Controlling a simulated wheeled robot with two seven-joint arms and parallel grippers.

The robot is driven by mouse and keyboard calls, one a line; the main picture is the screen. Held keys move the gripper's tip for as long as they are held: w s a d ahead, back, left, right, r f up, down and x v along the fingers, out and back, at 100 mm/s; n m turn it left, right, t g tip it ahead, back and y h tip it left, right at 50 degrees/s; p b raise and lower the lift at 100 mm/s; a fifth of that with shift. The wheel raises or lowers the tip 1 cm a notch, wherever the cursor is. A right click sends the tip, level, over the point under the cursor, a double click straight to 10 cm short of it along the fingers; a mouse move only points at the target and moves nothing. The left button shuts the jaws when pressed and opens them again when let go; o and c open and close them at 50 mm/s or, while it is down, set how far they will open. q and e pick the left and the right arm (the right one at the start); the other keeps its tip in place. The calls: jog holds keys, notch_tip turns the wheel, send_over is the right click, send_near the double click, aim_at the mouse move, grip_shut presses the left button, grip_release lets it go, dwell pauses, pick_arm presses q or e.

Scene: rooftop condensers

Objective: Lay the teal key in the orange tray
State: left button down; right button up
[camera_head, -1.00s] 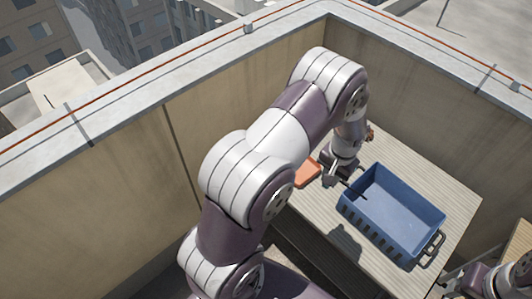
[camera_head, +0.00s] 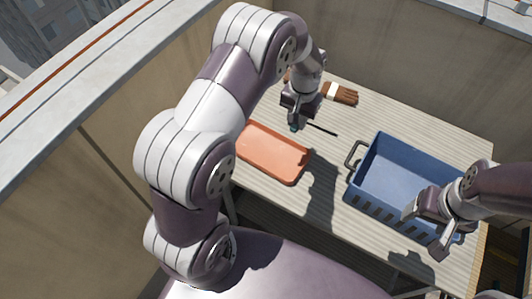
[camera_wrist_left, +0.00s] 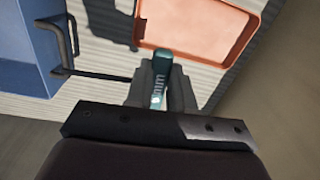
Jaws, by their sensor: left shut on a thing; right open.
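The orange tray (camera_head: 272,153) lies empty on the slatted table, left of the blue crate. It also shows at the top of the left wrist view (camera_wrist_left: 205,22). My left gripper (camera_head: 295,125) is shut on the teal key (camera_wrist_left: 160,78), just beyond the tray's far edge in the head view. Only a small teal bit shows in the head view. My right gripper (camera_head: 438,240) is open and empty over the crate's near right side.
The blue crate (camera_head: 376,178) with dark handles stands on the right of the table (camera_head: 318,188). A brown glove-like thing (camera_head: 344,94) with a white band lies at the back. A thin dark rod shape (camera_head: 321,130) shows beside my left gripper. Walls enclose the table.

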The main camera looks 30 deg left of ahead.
pick_arm(q)
notch_tip(320, 180, down, 5)
jog(key=w+b, duration=0.1)
jog(key=b, duration=0.4)
send_over(261, 156)
jog(key=f, duration=0.8)
jog(key=shift+w+d+f, duration=0.1)
jog(key=shift+d, duration=0.1)
jog(key=shift+a+f, duration=0.15)
jog(key=shift+f, duration=2.05)
pick_arm(e)
notch_tip(261, 156, down, 9)
jog(key=w, duration=0.1)
jog(key=shift+w+a, duration=0.15)
jog(key=shift+a, duration=0.25)
jog(key=shift+f, duration=0.15)
pick_arm(q)
jog(key=c, duration=1)
grip_release()
jog(key=shift+f, duration=0.1)
